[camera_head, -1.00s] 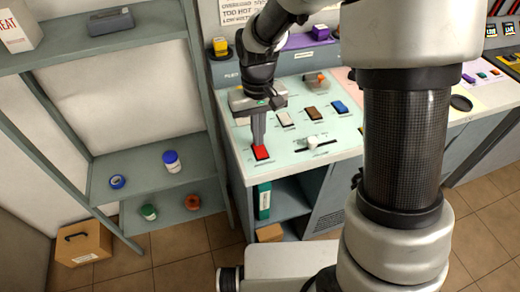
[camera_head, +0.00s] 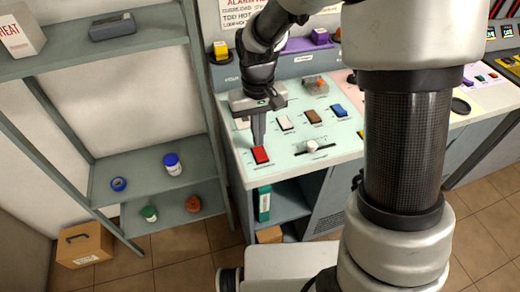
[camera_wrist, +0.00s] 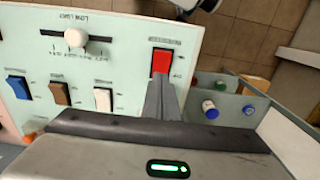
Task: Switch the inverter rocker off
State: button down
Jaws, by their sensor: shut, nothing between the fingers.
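A red rocker switch (camera_head: 261,155) sits in a dark frame at the front left of the pale green panel (camera_head: 292,150). It also shows in the wrist view (camera_wrist: 161,61); the small labels around it are too blurred to read. White (camera_head: 285,122), brown (camera_head: 313,116) and blue (camera_head: 338,110) rockers stand in a row farther back. I cannot tell from the labels which one is the inverter rocker. My gripper (camera_head: 258,142) is shut and empty, pointing down at the rear edge of the red rocker. Contact cannot be made out. In the wrist view its fingertips (camera_wrist: 160,82) partly border the rocker's frame.
A white slider knob (camera_head: 312,146) stands right of the red rocker. An orange knob (camera_head: 315,84) is farther back. A grey shelf (camera_head: 150,160) with small jars stands left of the console. My arm hides part of the console's right side.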

jog(key=shift+r+p, duration=1.6)
jog(key=shift+r, duration=0.85)
jog(key=s+d+r+m+t+p, duration=0.1)
jog(key=s+d+r, duration=0.15)
jog(key=r, duration=0.45)
jog(key=s+d+r+t+p, duration=0.1)
jog(key=s+d+r+p, duration=0.1)
jog(key=d+r, duration=0.35)
jog(key=s+d+r+m+t+p, duration=0.2)
jog(key=s+d+r+t+p, duration=0.1)
jog(key=s+r, duration=0.8)
jog(key=shift+s+d+r+t, duration=0.2)
jog(key=shift+s+d+t, duration=0.1)
jog(key=shift+s+d, duration=0.35)
jog(key=shift+w+d, duration=0.1)
